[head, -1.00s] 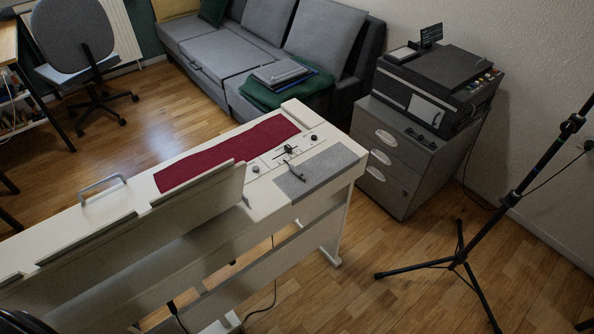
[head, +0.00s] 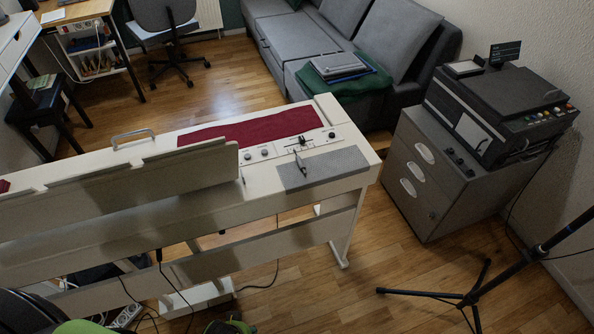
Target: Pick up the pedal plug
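A small dark, slender object (head: 301,166) lies on the grey mat (head: 335,165) at the right end of the white digital piano (head: 262,199) in the head view. It may be the pedal plug, but it is too small to tell. A dark plug-like piece (head: 159,256) with a cable also shows under the piano's near edge. I cannot tell which of these is the pedal plug. Neither of my grippers shows in the view.
A red cloth (head: 250,130) and several knobs lie along the piano's top. A grey drawer cabinet (head: 425,190) with a printer (head: 500,105) stands right. A black tripod stand (head: 470,298) is at the lower right. A power strip (head: 127,315) and cables lie below the piano. Floor between is clear.

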